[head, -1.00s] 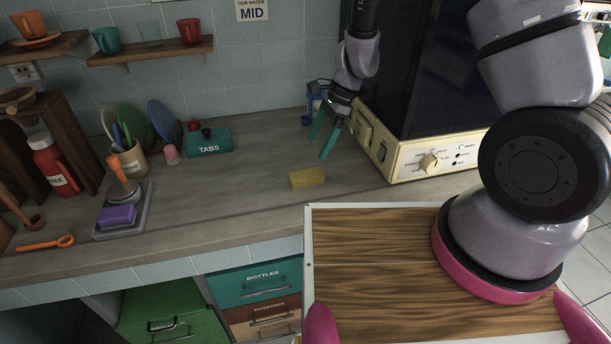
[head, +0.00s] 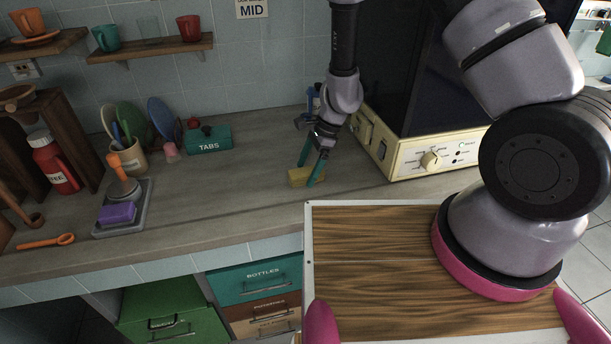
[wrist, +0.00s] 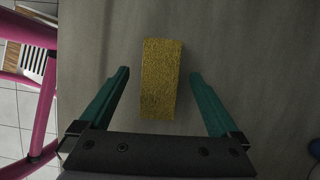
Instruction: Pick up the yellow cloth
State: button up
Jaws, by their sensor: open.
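The yellow cloth (head: 299,177) is a small folded block lying on the counter, left of the cream oven. In the wrist view the yellow cloth (wrist: 160,80) lies lengthwise between the two teal fingers, with a gap on each side. My gripper (head: 308,174) is open above and around it, pointing down; one finger hides part of the cloth in the head view. In the wrist view my gripper (wrist: 158,75) holds nothing. I cannot tell how far above the counter the fingertips are.
The cream oven (head: 432,160) stands close to the right of the gripper. A blue object (head: 312,100) stands behind it. A teal TABS box (head: 208,140) and a purple sponge (head: 117,213) on a tray are farther left. The counter (head: 235,190) around the cloth is clear.

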aim_at(308, 171)
jog(key=shift+f, duration=0.25)
dwell(0.4)
jog(key=c, duration=1.4)
jog(key=shift+c, duration=0.2)
jog(key=shift+r, duration=0.1)
notch_tip(308, 171, up, 10)
jog(key=shift+r, duration=0.15)
